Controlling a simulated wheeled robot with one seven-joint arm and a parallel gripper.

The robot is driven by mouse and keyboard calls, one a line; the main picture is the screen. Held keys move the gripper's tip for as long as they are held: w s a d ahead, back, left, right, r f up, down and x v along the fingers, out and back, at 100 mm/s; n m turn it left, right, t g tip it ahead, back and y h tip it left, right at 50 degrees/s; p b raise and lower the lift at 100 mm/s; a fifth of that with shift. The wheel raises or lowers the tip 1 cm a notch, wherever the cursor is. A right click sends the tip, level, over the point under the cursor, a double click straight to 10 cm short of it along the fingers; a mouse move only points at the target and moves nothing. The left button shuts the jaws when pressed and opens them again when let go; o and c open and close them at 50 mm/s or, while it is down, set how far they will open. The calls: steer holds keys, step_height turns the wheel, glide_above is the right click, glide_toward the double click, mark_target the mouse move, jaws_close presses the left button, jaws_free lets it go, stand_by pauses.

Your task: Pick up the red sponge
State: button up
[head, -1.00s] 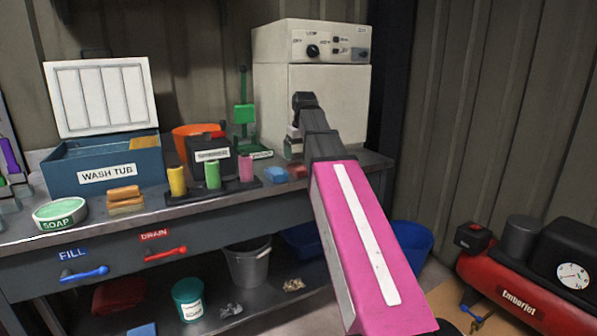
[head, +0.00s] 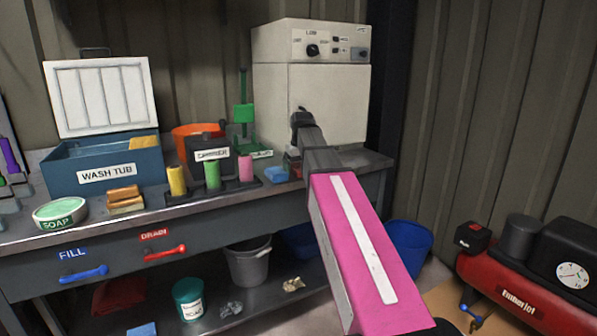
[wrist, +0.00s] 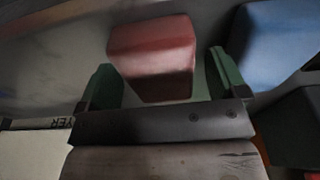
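The red sponge (head: 295,168) lies on the bench near its right end, partly hidden by my arm in the head view. In the wrist view the red sponge (wrist: 152,58) fills the space between the two green fingers of my gripper (wrist: 162,78). The fingers are apart, one on each side of it, with a small gap visible at each. The gripper is open; whether the fingers reach down beside the sponge is hard to tell. In the head view the fingers are mostly hidden behind my arm.
A blue sponge (head: 276,174) lies just left of the red one; it also shows close to a finger in the wrist view (wrist: 272,48). A large cream machine (head: 318,105) stands behind. A rack with coloured cylinders (head: 212,175) and a wash tub (head: 105,172) are further left.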

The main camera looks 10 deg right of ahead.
mark_target(297, 165)
steer(key=c, duration=0.9)
steer(key=shift+r, duration=0.5)
step_height(297, 165, up, 4)
steer(key=shift+f, duration=0.25)
steer(key=s+a+r, duration=0.2)
steer(key=a, duration=0.1)
steer(key=s+a+r, duration=0.2)
steer(key=a, duration=0.1)
steer(key=s+a+r, duration=0.2)
steer(key=a, duration=0.2)
steer(key=shift+r, duration=0.25)
